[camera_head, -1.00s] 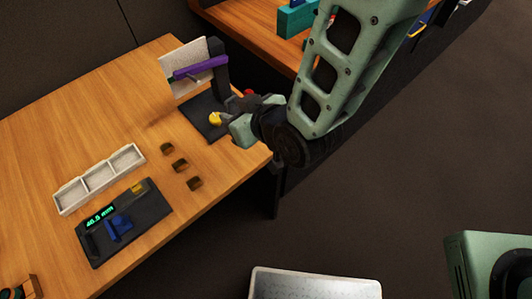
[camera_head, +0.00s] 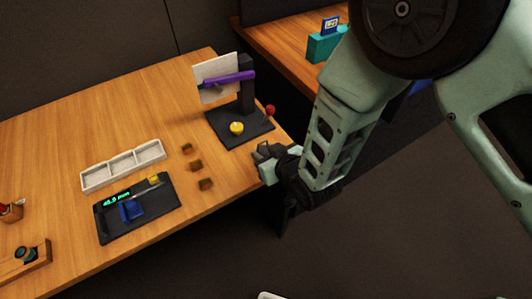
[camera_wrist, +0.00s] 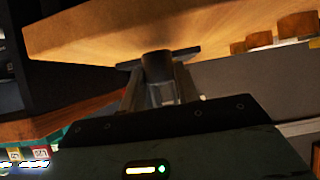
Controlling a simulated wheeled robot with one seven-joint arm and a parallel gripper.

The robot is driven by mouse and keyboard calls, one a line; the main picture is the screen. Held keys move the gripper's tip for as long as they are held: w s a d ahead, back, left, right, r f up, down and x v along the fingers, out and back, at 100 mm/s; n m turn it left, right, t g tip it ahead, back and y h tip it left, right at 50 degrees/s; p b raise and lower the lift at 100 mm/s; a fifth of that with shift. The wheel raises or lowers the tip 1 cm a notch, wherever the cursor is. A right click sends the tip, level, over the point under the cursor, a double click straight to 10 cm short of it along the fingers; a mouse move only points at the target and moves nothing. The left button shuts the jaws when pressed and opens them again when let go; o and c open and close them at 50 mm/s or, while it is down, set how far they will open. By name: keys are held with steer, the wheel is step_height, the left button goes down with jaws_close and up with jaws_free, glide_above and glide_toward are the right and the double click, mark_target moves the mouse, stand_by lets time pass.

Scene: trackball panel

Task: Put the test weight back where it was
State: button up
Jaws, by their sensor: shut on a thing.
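My gripper (camera_head: 268,165) is at the table's right front edge, in front of the black stand. In the wrist view its fingers (camera_wrist: 160,90) are shut on a dark grey cylinder, which looks like the test weight (camera_wrist: 157,65). In the head view the weight cannot be made out at the gripper. The gripper is apart from the stand.
Three small brown blocks (camera_head: 195,165) stand left of the gripper. Beyond them are a white three-part tray (camera_head: 123,164) and a black gauge (camera_head: 160,207) with a green readout. Another table (camera_head: 280,40) stands behind. The wooden table (camera_head: 60,140) is clear at the back left.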

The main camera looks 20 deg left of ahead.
steer(key=shift+f, duration=0.4)
steer(key=shift+f, duration=0.1)
steer(key=shift+f+b, duration=0.15)
steer(key=shift+b, duration=0.15)
steer(key=o, duration=1)
steer(key=shift+r, duration=0.2)
